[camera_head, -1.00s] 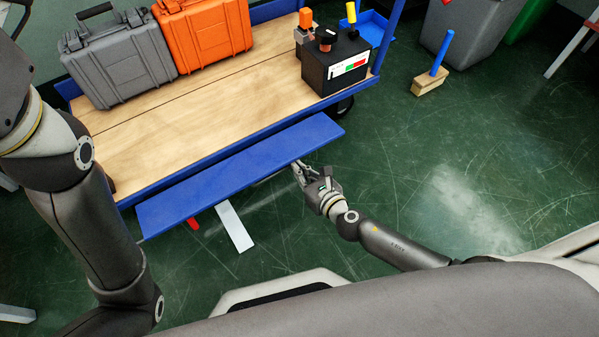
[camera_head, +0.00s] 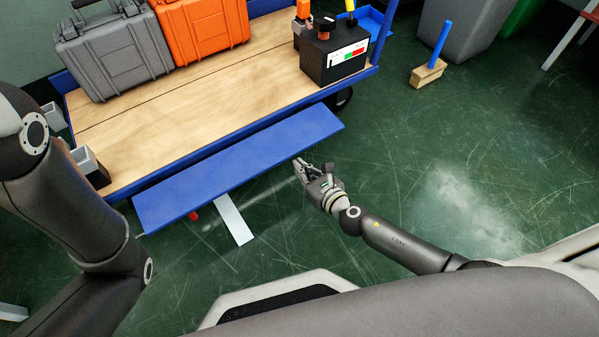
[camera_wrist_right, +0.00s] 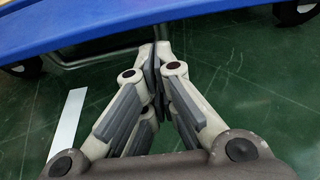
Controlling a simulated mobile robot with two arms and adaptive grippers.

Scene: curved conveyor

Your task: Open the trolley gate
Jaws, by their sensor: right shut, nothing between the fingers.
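The trolley gate (camera_head: 238,168) is a long blue panel along the near side of the trolley. It appears swung outward and down, its broad face up, leaving that side of the wooden deck (camera_head: 190,108) open. My right gripper (camera_head: 298,163) is shut and empty, just in front of the gate's near edge, right of its middle. In the right wrist view the closed fingertips (camera_wrist_right: 155,52) point at the blue edge (camera_wrist_right: 120,27), seemingly a little apart from it. My left arm crosses the left side of the head view; its gripper is not seen.
A grey case (camera_head: 115,50), an orange case (camera_head: 203,30) and a black box (camera_head: 334,55) stand on the deck. A white strip (camera_head: 234,219) lies below the gate. A wooden block with a blue handle (camera_head: 428,73) is on the floor.

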